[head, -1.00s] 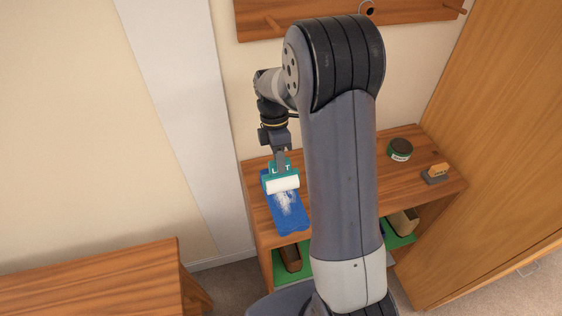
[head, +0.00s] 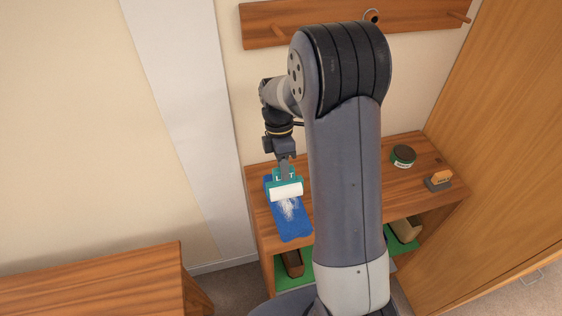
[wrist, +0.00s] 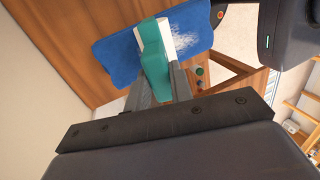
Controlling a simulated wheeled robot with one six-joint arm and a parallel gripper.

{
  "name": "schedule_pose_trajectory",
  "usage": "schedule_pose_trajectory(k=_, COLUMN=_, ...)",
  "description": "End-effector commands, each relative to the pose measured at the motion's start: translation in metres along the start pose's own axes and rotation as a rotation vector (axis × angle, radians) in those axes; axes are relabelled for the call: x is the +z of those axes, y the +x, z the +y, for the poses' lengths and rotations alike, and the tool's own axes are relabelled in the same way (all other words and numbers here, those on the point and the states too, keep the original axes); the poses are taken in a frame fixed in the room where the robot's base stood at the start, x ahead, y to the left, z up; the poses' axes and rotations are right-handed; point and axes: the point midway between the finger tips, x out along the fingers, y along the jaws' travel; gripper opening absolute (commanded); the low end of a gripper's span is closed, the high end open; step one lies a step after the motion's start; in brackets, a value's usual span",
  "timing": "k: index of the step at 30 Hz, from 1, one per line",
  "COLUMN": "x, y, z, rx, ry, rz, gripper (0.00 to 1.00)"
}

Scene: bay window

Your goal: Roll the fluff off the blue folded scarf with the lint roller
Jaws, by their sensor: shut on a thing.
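The blue folded scarf (head: 295,228) lies flat on the wooden shelf top, with white fluff (head: 289,208) on its middle. The lint roller has a white roll (head: 286,190) and a teal body with partly covered lettering. My gripper (head: 285,171) is shut on the roller's teal part and points down at the scarf's far half. In the wrist view the teal part (wrist: 154,62) is between my fingers (wrist: 158,88), and the white roll lies over the scarf (wrist: 118,58) beside the fluff (wrist: 193,42). I cannot tell whether the roll touches the cloth.
A round dark-lidded tin (head: 403,156) and a brush-like item with an orange-yellow top (head: 439,180) stand on the shelf's right side. A wall rail (head: 270,24) with pegs is above. A wooden bench (head: 95,282) is at lower left. A tall wooden panel (head: 500,170) closes the right.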

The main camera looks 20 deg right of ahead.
Motion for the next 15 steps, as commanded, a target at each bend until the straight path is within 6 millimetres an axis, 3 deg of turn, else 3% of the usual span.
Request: schedule_pose_trajectory(k=15, x=0.002, y=0.009, z=-0.033, rx=-0.003, ry=0.0, rz=-0.001, gripper=0.0)
